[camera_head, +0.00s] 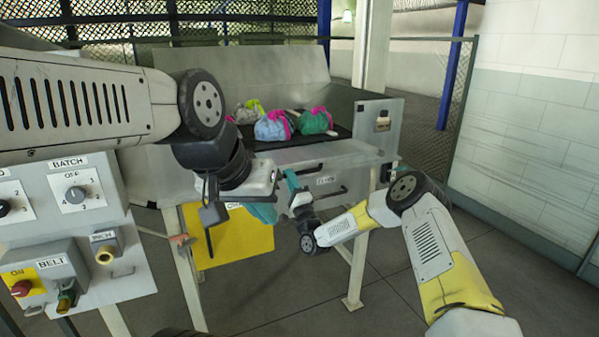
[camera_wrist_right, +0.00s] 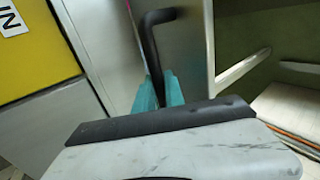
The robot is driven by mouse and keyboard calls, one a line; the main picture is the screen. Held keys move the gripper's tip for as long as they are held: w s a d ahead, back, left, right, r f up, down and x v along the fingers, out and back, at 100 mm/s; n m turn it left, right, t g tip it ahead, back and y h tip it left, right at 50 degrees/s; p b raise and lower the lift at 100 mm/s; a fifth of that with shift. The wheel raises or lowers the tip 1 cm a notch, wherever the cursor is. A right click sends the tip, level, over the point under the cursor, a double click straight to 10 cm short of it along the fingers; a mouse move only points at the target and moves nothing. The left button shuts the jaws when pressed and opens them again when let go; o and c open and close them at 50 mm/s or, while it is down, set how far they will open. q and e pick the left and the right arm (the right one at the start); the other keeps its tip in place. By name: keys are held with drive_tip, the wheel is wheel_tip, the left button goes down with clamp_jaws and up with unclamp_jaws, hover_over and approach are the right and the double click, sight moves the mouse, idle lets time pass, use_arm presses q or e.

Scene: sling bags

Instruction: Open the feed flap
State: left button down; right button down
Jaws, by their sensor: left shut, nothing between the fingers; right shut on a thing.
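A grey hopper (camera_head: 240,67) stands ahead, with a pale flap-like panel (camera_head: 335,155) along its front below the bags. My right gripper (camera_head: 292,183) is in front of that panel. In the right wrist view its teal fingers (camera_wrist_right: 160,92) are shut on a bent black handle (camera_wrist_right: 150,45) against a grey metal surface. I cannot tell for sure that this surface is the feed flap. My left gripper (camera_head: 263,212) is shut and empty, to the left of the right one, pointing down. The left arm hides part of the hopper front.
Several drawstring bags, one blue (camera_head: 271,126) and one green (camera_head: 315,120), lie on the dark hopper bed. A control box (camera_head: 85,195) with a BATCH dial and BELT switches stands at left. A yellow panel (camera_head: 235,238) hangs below.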

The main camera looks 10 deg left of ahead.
drive_tip(key=shift+w+f, duration=0.1)
drive_tip(key=shift+f, duration=0.1)
idle(0.4)
drive_tip(key=c, duration=1.4)
unclamp_jaws()
drive_tip(key=shift+f, duration=0.1)
drive_tip(key=v, duration=0.7)
drive_tip(key=shift+s+f, duration=0.2)
drive_tip(key=shift+s, duration=0.05)
drive_tip(key=shift+s+d, duration=0.1)
drive_tip(key=shift+d, duration=0.1)
